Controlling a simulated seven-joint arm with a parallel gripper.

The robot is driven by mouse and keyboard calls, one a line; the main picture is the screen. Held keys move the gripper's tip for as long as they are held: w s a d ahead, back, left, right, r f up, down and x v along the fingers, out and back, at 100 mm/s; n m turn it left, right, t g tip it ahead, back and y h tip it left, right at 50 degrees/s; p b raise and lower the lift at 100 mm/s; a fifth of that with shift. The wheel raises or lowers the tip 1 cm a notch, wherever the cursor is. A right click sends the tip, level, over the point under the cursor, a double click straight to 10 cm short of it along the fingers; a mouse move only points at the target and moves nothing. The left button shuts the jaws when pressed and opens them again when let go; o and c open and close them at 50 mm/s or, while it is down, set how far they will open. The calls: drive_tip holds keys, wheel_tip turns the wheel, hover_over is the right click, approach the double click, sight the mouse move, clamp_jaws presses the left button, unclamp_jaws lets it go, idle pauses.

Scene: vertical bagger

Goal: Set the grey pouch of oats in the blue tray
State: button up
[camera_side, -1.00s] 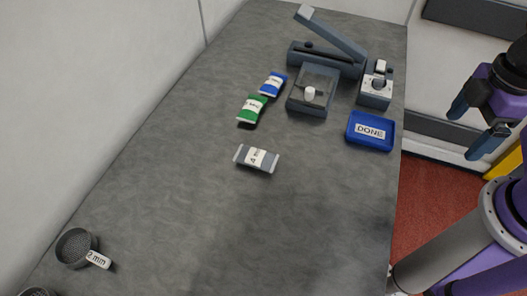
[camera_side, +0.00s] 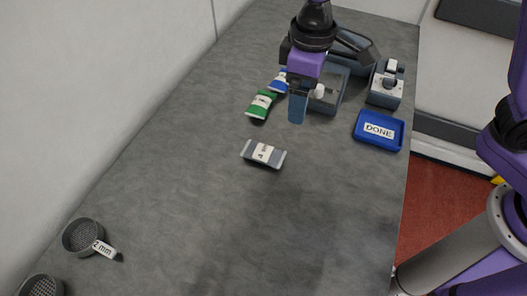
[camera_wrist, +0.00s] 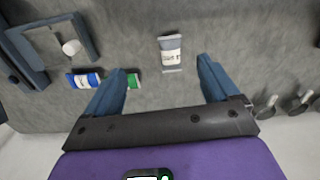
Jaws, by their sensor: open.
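The grey pouch (camera_side: 263,154) with a white label lies flat on the grey table, near its middle. In the wrist view the grey pouch (camera_wrist: 171,53) shows beyond the fingertips, between their lines. The blue tray (camera_side: 379,131), marked DONE, sits near the table's right edge and looks empty. My gripper (camera_side: 298,108) hangs above the table, behind the pouch and left of the tray, apart from both. In the wrist view my gripper (camera_wrist: 161,75) has its two fingers wide apart with nothing between them.
A green pouch (camera_side: 261,104) and a blue pouch (camera_side: 279,82) lie behind the grey one. A sealing machine (camera_side: 350,45), partly hidden by my arm, and a small device (camera_side: 387,84) stand at the back. Round sieves (camera_side: 82,237) lie front left. The table's front middle is clear.

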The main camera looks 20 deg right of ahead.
drive_tip(key=w+a+f, duration=0.1)
drive_tip(key=w+a, duration=0.2)
drive_tip(key=a, duration=0.1)
hover_over(269, 152)
drive_tip(key=shift+m, duration=0.3)
drive_tip(key=f, duration=1.2)
drive_tip(key=shift+w+d+f, duration=0.2)
drive_tip(key=shift+d+f, duration=0.05)
drive_tip(key=shift+d, duration=0.1)
drive_tip(key=shift+s+a+f, duration=0.1)
drive_tip(key=shift+a+f, duration=0.05)
drive_tip(key=shift+f, duration=1.2)
drive_tip(key=shift+s+a+f, duration=0.1)
drive_tip(key=shift+f, duration=1.25)
drive_tip(key=c, duration=1.3)
drive_tip(key=shift+r, duration=0.1)
